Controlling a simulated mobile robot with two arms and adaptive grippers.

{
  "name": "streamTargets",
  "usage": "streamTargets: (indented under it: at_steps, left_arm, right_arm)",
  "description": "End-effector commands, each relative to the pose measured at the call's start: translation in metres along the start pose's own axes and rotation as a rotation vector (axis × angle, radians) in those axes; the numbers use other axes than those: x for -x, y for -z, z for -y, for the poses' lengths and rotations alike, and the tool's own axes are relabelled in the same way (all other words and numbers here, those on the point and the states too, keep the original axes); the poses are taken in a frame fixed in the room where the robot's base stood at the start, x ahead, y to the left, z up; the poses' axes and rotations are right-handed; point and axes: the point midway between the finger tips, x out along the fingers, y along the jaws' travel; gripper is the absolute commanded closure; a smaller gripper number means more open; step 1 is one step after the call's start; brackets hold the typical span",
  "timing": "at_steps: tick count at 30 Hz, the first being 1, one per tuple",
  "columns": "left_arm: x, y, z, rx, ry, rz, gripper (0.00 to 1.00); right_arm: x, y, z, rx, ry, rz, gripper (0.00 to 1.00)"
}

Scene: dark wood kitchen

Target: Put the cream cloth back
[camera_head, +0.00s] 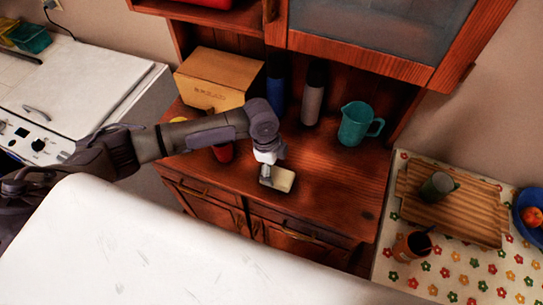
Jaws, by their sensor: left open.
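A small cream item (284,179), which looks like the folded cream cloth, lies on the dark wood counter of the hutch (335,190). My left gripper (268,177) reaches in from the left and points down at the left part of the cloth. Its fingers are open and at or just above the cloth; I cannot tell whether they touch it. The gripper hides part of the cloth's left side. My right gripper is not in view.
On the counter, a cardboard box (215,75), blue bottle (276,90), grey bottle (314,95) and teal jug (358,124) stand behind; a red cup (222,152) is left of the gripper. A flowered table (455,275) holds a wooden tray (470,215). The counter's right front is clear.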

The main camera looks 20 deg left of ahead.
Motion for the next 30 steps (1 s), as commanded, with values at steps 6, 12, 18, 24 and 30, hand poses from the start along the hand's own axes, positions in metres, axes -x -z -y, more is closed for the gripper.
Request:
streamTargets:
  at_steps: [6,12,18,24,30]
  left_arm:
    - [0.045,-0.001,0.001,-0.001,0.004,0.0,0.11]
    - [0.072,0.0,0.0,0.0,0.002,0.0,0.11]
    - [0.08,0.0,0.0,0.001,-0.001,0.001,0.11]
    - [0.08,0.0,0.0,0.001,-0.001,0.0,0.11]
    - [0.079,0.0,0.0,0.001,-0.001,0.0,0.11]
  right_arm:
    - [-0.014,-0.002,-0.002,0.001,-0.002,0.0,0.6]
    - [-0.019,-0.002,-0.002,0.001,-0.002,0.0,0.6]
    - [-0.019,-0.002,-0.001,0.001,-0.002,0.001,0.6]
    - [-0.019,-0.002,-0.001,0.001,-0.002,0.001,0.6]
    - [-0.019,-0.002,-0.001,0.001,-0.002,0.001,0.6]
